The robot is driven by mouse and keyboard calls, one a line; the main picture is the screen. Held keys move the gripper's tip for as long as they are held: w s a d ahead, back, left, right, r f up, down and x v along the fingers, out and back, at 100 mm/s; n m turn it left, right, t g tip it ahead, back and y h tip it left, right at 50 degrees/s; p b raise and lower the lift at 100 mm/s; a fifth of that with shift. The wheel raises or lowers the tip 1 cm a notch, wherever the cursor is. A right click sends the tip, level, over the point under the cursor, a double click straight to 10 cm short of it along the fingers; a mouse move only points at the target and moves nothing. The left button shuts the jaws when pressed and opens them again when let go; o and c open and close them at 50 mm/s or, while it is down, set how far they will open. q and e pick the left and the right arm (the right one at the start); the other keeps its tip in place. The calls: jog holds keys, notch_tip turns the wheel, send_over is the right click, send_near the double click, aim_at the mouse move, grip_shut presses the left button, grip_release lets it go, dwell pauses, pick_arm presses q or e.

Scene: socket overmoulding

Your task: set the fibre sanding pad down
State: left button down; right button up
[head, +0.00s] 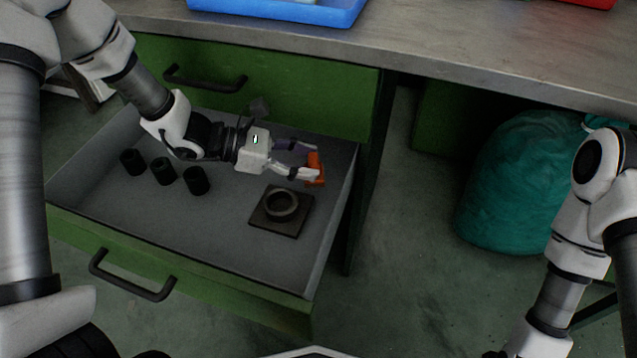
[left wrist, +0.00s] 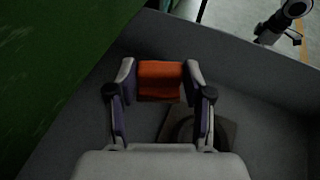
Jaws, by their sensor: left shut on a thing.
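The fibre sanding pad (head: 315,168) is a small orange block. My left gripper (head: 309,166) is shut on it, inside the open drawer's outline, near its right end. In the left wrist view the orange pad (left wrist: 159,81) sits between the two fingertips (left wrist: 159,82), with a finger at each end. The drawer floor shows below it; I cannot tell whether the pad touches it. My right arm shows at the right edge of the head view, but its gripper is not visible.
The open green drawer (head: 180,266) holds several black cylinders (head: 163,171) at left and a dark square plate with a ring (head: 281,211) just in front of the pad. The metal worktop (head: 420,55) overhangs behind. A teal bag (head: 515,185) stands on the floor at right.

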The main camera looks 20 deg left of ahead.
pick_arm(q)
jog(key=shift+w+d+f, duration=0.1)
jog(key=shift+w+d, duration=0.1)
jog(key=shift+d, duration=0.3)
jog(key=shift+w+d, duration=0.15)
jog(key=shift+d, duration=0.3)
jog(key=f+b, duration=0.1)
jog(key=b, duration=0.1)
jog(key=f+b, duration=0.2)
jog(key=shift+w+d+f, duration=0.15)
jog(key=shift+d+f, duration=0.1)
jog(key=shift+d, duration=0.1)
jog(key=shift+f, duration=0.1)
jog(key=shift+r, duration=0.25)
jog(key=shift+f, duration=0.2)
jog(key=shift+c, duration=2.3)
grip_release()
pick_arm(e)
notch_tip(320, 180, down, 4)
jog(key=shift+f, duration=0.25)
